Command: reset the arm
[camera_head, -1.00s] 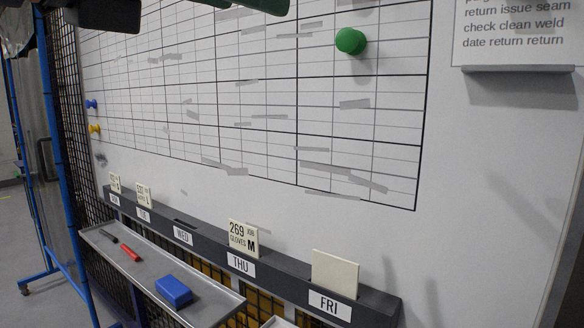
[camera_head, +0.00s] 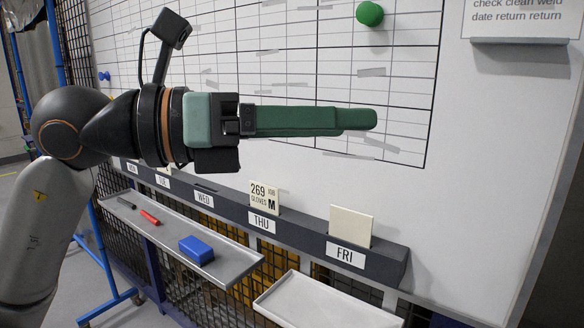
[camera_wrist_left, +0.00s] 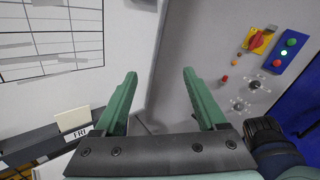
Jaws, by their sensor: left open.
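My left arm comes in from the left in the head view. Its green gripper (camera_head: 372,119) points to the right, in front of the whiteboard (camera_head: 460,140) and above the day rack. One finger largely hides the other there. In the left wrist view the two green fingers of the left gripper (camera_wrist_left: 160,74) stand wide apart with nothing between them. My right gripper is not in view.
A dark rack (camera_head: 385,262) with day labels holds cards, including a THU card (camera_head: 264,194) and a blank FRI card (camera_head: 350,226). Below are a grey tray with a blue block (camera_head: 196,250) and a white tray (camera_head: 320,305). A control panel (camera_wrist_left: 240,75) shows in the wrist view.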

